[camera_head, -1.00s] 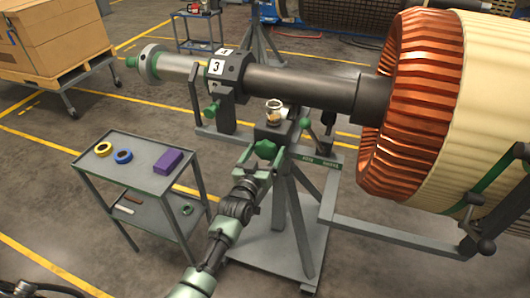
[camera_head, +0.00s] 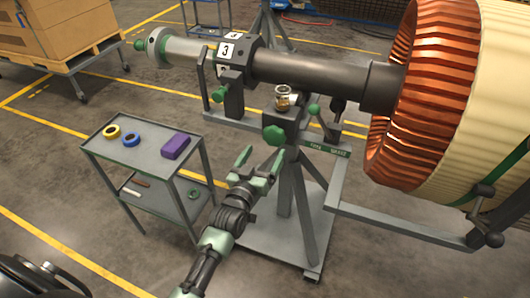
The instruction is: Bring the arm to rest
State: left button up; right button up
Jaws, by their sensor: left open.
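My left arm reaches up from the bottom of the head view. Its gripper (camera_head: 258,165) is open and empty, with its two green fingers spread apart. It is in front of the rotor stand (camera_head: 290,228), just below and left of a green knob (camera_head: 275,135). The fingertips appear apart from the knob. My right gripper is not in view.
A grey cart (camera_head: 150,155) at the left holds a yellow tape roll (camera_head: 111,131), a blue tape roll (camera_head: 131,139) and a purple box (camera_head: 175,146). The rotor (camera_head: 430,100) with its shaft (camera_head: 310,76) spans the upper right. Bare floor lies between cart and stand.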

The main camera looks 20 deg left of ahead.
pick_arm(q)
jog(key=s+d+f+m+g, duration=0.1)
jog(key=s+f+g, duration=0.2)
jog(key=s+f, duration=0.55)
jog(key=s+f+g, duration=0.3)
jog(key=f, duration=1.1)
jog(key=s+d+f+m+g, duration=0.1)
jog(key=s+f+g, duration=0.1)
jog(key=s+f, duration=0.65)
jog(key=s+a+f+g, duration=0.1)
jog(key=s+f+g, duration=0.2)
jog(key=s+f, duration=0.3)
jog(key=s+a+f+m+g, duration=0.1)
jog(key=s+f, duration=0.6)
jog(key=s, duration=0.8)
jog(key=s+a+f+m+g, duration=0.1)
jog(key=s+a+f+g, duration=0.2)
jog(key=s, duration=0.8)
notch_tip(320, 180, down, 4)
jog(key=shift+s+a+f+g+y, duration=0.15)
jog(key=shift+s+g+y, duration=0.15)
jog(key=shift+g, duration=0.7)
